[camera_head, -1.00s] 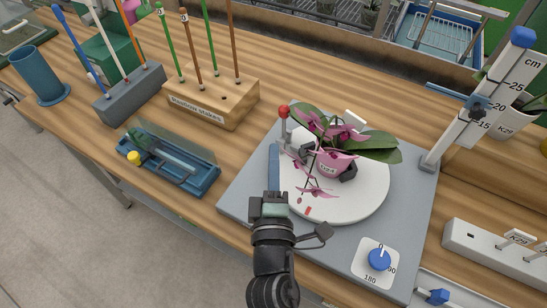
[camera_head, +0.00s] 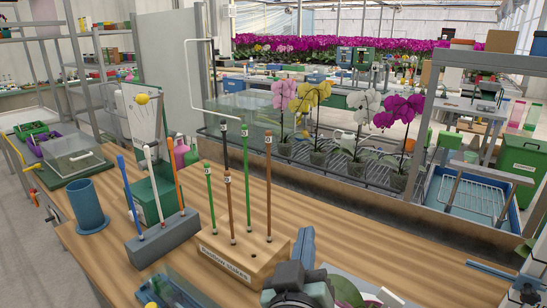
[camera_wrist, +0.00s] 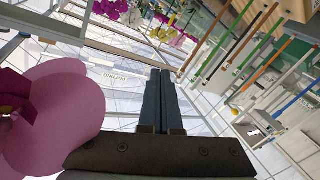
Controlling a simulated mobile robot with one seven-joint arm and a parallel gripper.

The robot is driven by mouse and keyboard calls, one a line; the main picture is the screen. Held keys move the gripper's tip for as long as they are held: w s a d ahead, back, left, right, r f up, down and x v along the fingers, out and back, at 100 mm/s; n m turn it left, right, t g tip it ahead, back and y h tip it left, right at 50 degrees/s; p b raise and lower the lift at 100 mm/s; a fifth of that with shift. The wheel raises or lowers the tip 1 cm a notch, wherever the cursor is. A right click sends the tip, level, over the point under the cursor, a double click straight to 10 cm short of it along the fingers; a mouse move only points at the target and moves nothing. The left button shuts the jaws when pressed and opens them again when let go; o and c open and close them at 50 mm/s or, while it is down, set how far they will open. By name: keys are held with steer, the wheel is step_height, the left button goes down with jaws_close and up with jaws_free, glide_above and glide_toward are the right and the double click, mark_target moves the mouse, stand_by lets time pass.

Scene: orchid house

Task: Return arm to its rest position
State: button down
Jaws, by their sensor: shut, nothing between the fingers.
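My gripper (camera_wrist: 160,75) is shut and empty in the wrist view, its two dark fingers pressed together. A large pink orchid petal (camera_wrist: 55,110) fills the left of that view, close to the camera and beside the fingers; I cannot tell whether anything touches it. In the head view, a grey and black part of my arm (camera_head: 297,285) rises at the bottom edge, in front of the wooden stake block.
The wooden stake block (camera_head: 243,262) holds several upright stakes near my arm. Left of it stand a grey holder (camera_head: 161,240) with coloured rods and a blue cup (camera_head: 88,207). A blue tray (camera_head: 470,200) and potted orchids (camera_head: 355,175) stand behind the bench.

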steer(key=a+r+m+y, duration=0.2)
steer(key=a+r+y, duration=0.1)
steer(key=a+r, duration=0.3)
steer(key=s+r+t+p, duration=0.2)
steer(key=s+r+t, duration=0.3)
steer(key=r, duration=1.1)
steer(key=s+d+r+t+p, duration=0.1)
steer(key=s+r+t+p, duration=0.2)
steer(key=r, duration=1.2)
steer(key=s+t, duration=0.2)
steer(key=s, duration=0.3)
steer(key=shift+s+r+p, duration=0.3)
steer(key=shift+s+r, duration=0.05)
steer(key=shift+r, duration=0.05)
